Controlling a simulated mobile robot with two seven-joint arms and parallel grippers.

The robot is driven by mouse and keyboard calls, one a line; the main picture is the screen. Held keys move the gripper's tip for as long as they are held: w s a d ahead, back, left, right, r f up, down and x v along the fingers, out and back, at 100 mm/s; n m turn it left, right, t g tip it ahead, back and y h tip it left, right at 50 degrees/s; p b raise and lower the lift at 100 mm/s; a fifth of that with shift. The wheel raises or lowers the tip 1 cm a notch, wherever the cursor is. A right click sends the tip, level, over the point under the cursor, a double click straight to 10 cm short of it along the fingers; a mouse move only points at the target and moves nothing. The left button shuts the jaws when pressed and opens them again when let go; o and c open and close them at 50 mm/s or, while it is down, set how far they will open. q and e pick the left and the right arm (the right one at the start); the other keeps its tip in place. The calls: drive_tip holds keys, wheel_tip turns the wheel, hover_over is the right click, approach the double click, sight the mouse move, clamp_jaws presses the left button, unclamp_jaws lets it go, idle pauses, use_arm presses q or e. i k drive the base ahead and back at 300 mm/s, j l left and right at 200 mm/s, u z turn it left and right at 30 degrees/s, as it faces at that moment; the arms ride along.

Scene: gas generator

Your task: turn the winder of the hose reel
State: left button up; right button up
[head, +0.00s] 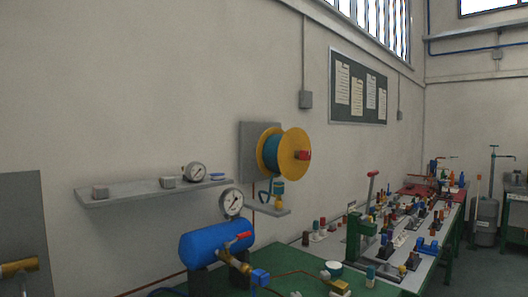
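The hose reel (294,140) is mounted on a grey plate (247,135) on the wall, near the middle of the head view. It has yellow round flanges with blue-green hose (271,153) wound between them. A small red part (303,155), which looks like the winder, sticks out at the centre of the front flange. Neither of my grippers shows in the head view, and nothing is touching the reel.
Below the reel are a small shelf (270,209) and a green bench with a blue tank (213,243) and a gauge (231,203). A wall shelf (135,191) is to the left. A bench crowded with valves (413,238) stands right.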

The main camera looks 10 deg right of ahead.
sight(304, 154)
drive_tip(key=i+l+u, duration=0.1)
drive_tip(key=l, duration=0.35)
drive_tip(key=i+l+u, duration=0.15)
drive_tip(key=l, duration=0.35)
drive_tip(key=i+l+u, duration=0.1)
drive_tip(key=l, duration=0.4)
drive_tip(key=i+l+u, duration=0.15)
drive_tip(key=l, duration=0.35)
drive_tip(key=i+l, duration=0.1)
drive_tip(key=l, duration=0.4)
drive_tip(key=i+l, duration=0.1)
drive_tip(key=l, duration=0.4)
drive_tip(key=i+l, duration=0.15)
drive_tip(key=l, duration=0.4)
drive_tip(key=i+l+u, duration=0.1)
drive_tip(key=l, duration=0.4)
